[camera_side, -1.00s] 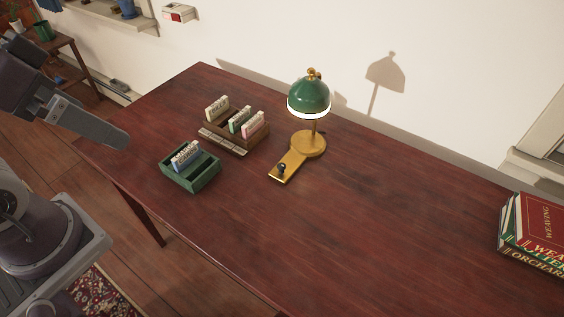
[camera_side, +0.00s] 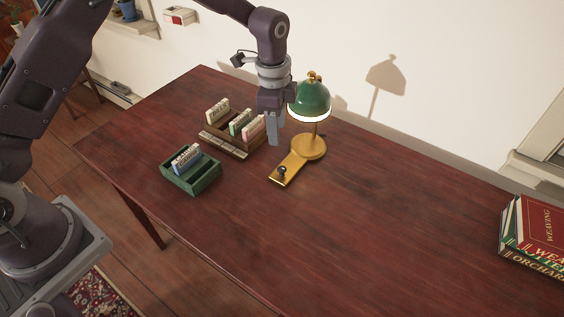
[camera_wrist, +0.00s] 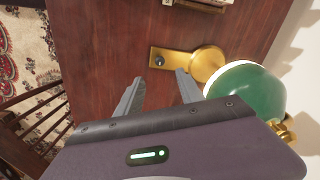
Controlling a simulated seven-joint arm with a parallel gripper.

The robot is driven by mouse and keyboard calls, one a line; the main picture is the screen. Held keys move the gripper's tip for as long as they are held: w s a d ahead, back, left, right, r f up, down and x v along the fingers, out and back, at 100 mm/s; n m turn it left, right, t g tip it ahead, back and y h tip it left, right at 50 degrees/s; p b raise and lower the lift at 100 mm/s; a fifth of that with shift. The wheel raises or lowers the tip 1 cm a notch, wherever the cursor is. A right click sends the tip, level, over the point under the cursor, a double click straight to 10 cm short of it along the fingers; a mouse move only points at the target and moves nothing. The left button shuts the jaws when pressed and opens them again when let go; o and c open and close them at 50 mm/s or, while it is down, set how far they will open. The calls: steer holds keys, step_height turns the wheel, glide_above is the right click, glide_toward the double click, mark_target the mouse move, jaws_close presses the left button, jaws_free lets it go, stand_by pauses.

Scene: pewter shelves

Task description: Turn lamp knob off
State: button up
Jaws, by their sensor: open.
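The lamp (camera_side: 310,98) has a green shade with a lit white rim and a round brass base on the desk. The shade also shows at the right in the wrist view (camera_wrist: 250,92). A dark knob (camera_side: 282,171) stands on the brass plate that runs out from the base; it also shows in the wrist view (camera_wrist: 160,61), beyond the fingertips. My gripper (camera_side: 274,142) hangs pointing down above the desk, just left of the shade and behind the knob in the side view. In the wrist view its two fingers (camera_wrist: 160,78) are apart with nothing between them.
A brown card holder (camera_side: 228,146) with several cards stands left of the lamp. A green tray (camera_side: 195,180) with cards is nearer the front edge. Books (camera_side: 535,235) are stacked at the right. The desk (camera_side: 370,225) between is clear.

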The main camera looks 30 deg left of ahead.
mark_target(282, 168)
steer(key=shift+m+g, duration=0.3)
steer(key=shift+m, duration=0.4)
steer(key=f, duration=0.8)
steer(key=d+f, duration=0.1)
steer(key=f, duration=0.4)
steer(key=shift+w, duration=0.4)
jaws_close()
